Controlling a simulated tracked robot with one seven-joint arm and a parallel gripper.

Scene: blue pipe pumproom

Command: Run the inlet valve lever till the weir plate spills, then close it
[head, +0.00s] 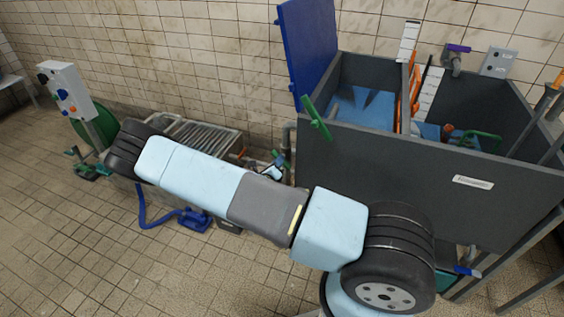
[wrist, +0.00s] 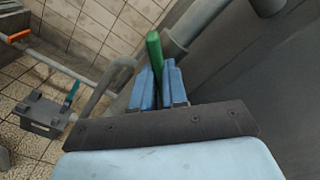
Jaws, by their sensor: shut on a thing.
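My gripper (wrist: 158,88) has its blue fingers shut on a green lever (wrist: 153,48) beside the tank's grey wall. In the head view my gripper (head: 276,166) shows small behind my arm, low by the tank's left side. The lever's lower end is hidden between the fingers. The grey tank (head: 400,170) stands at right with blue water (head: 360,108) in its left part. An upright divider (head: 405,98) crosses the tank, partly hidden by orange parts; I cannot tell whether water spills over it.
A larger green handle (head: 316,117) sticks out at the tank's left corner. A blue panel (head: 308,48) stands behind it. A teal-handled pipe valve (wrist: 72,92) is left of my gripper.

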